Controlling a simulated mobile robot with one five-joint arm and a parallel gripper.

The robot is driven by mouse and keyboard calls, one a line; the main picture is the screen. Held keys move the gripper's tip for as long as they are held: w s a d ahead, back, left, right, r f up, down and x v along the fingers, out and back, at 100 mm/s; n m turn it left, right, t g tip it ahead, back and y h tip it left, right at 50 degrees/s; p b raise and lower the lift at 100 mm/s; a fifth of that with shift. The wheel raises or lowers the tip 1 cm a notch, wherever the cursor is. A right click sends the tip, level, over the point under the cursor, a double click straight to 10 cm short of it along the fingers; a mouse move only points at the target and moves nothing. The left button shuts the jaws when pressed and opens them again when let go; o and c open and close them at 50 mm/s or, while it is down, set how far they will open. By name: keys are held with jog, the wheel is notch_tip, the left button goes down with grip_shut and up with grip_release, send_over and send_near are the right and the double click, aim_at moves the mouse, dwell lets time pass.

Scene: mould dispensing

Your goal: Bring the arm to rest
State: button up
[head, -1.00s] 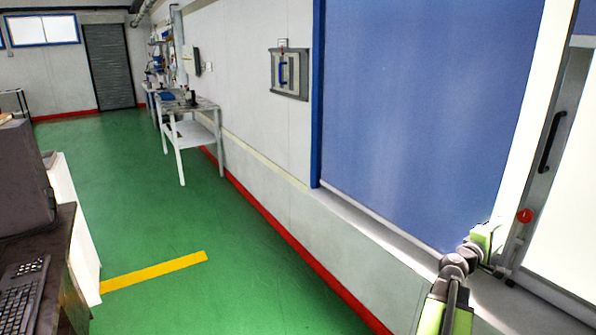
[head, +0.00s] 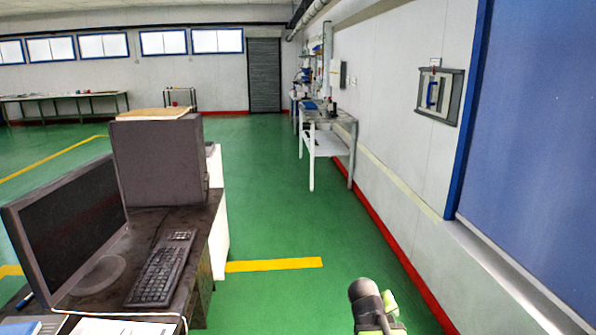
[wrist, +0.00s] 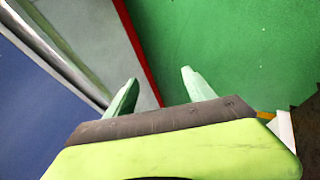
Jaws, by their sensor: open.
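My gripper (wrist: 160,88) shows in the wrist view with its two pale green fingers spread apart and nothing between them. Below the fingers in that view is a stretch of green floor, the red skirting strip and the grey wall base. In the head view only part of my arm shows at the bottom, right of the middle, dark and lime green; the fingers cannot be made out there.
A desk (head: 205,245) with a monitor (head: 65,225), keyboard (head: 160,272) and computer case (head: 155,165) stands on the left. A workbench (head: 325,140) stands along the right wall. A blue panel (head: 535,150) is at the far right. The green floor (head: 265,220) between is clear.

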jog(key=s+a+f+m+g+y, duration=0.1)
jog(key=s+a+f+g+y, duration=0.15)
jog(key=s+a, duration=0.3)
jog(key=s+a+f+m+g+y, duration=0.1)
jog(key=s+a+g+y, duration=0.2)
jog(key=s+a, duration=0.25)
notch_tip(320, 180, up, 14)
jog(key=p, duration=1.5)
jog(key=shift+w+a, duration=0.15)
jog(key=shift+w, duration=0.1)
jog(key=shift+t, duration=0.25)
